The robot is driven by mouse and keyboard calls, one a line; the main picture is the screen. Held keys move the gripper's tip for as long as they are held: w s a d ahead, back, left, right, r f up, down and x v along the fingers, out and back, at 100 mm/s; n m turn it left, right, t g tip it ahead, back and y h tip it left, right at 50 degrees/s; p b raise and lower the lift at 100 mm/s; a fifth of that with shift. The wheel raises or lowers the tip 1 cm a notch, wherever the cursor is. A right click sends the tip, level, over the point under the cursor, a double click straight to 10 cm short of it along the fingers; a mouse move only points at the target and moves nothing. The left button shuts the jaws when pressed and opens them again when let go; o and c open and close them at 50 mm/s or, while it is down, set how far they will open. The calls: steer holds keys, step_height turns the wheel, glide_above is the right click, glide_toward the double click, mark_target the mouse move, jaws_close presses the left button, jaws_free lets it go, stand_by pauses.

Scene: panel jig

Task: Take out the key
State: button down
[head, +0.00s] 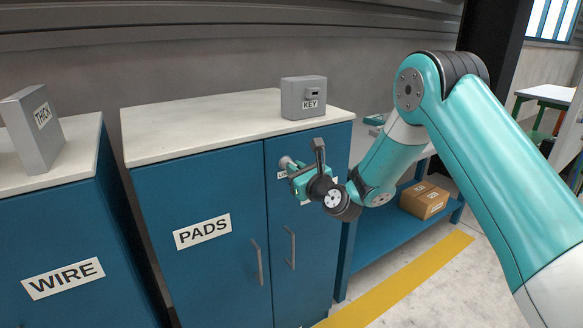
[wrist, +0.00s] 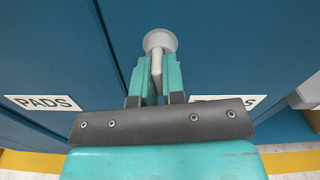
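A round grey lock (wrist: 160,40) sits on the blue cabinet door; it also shows in the head view (head: 286,162). A pale grey key (wrist: 156,62) stands out from the lock, its tip hidden inside or against it. My gripper (wrist: 157,78) has its two teal fingers on either side of the key, apparently touching both sides, so it looks shut on it. In the head view my gripper (head: 299,177) is at the upper part of the right door, and the key itself is hidden. A grey box labelled KEY (head: 303,97) stands on the cabinet top.
The PADS cabinet (head: 200,190) has two vertical door handles below my gripper. A WIRE cabinet (head: 60,240) with a grey THICK block (head: 35,130) stands at left. A blue shelf with a cardboard box (head: 423,201) is at right. A yellow floor line runs in front.

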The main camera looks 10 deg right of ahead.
steer(key=shift+f+n+b, duration=0.1)
steer(key=shift+n+b, duration=0.8)
steer(key=shift+n, duration=1.1)
steer(key=shift+n+b, duration=0.4)
steer(key=shift+n, duration=0.6)
steer(key=shift+n+b, duration=0.9)
steer(key=shift+n, duration=0.6)
steer(key=shift+n+b, duration=0.75)
steer(key=shift+n, duration=0.55)
steer(key=shift+n+b, duration=0.7)
steer(key=shift+n, duration=0.3)
steer(key=shift+n+b, duration=1.65)
steer(key=shift+n, duration=0.55)
steer(key=shift+s+d+b, duration=0.2)
steer(key=shift+s+b, duration=0.2)
steer(key=shift+s, duration=0.3)
steer(key=shift+b+v, duration=0.8)
steer(key=shift+v, duration=0.6)
